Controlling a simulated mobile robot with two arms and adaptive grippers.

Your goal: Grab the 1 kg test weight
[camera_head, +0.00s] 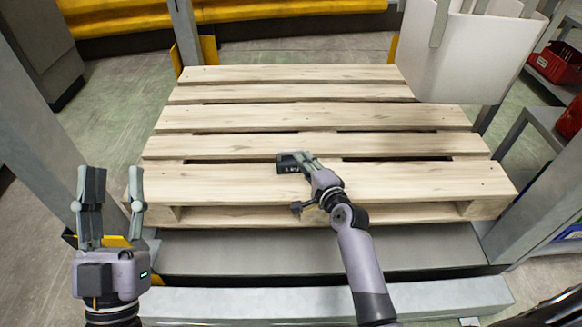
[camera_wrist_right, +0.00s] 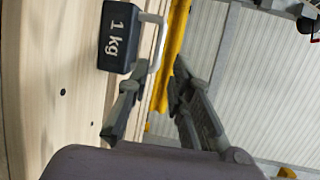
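The 1 kg test weight (camera_wrist_right: 121,38) is a dark block with white "1 kg" lettering and a pale handle. It rests on the wooden pallet (camera_wrist_right: 55,65) in the right wrist view, just beyond my fingertips. In the head view a small dark block, apparently the weight (camera_head: 288,169), is partly covered by my right gripper (camera_head: 296,159). The right gripper (camera_wrist_right: 158,80) is open, its fingers apart, with the handle ahead of the gap and not clasped. My left gripper (camera_head: 110,180) is open and empty, left of the pallet's front corner.
The pallet's slats (camera_head: 320,115) are otherwise bare, with gaps between them. Grey posts (camera_head: 187,35) stand around it. A white panel (camera_head: 470,55) hangs at the back right. Shelves with red bins (camera_head: 560,62) stand at the far right.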

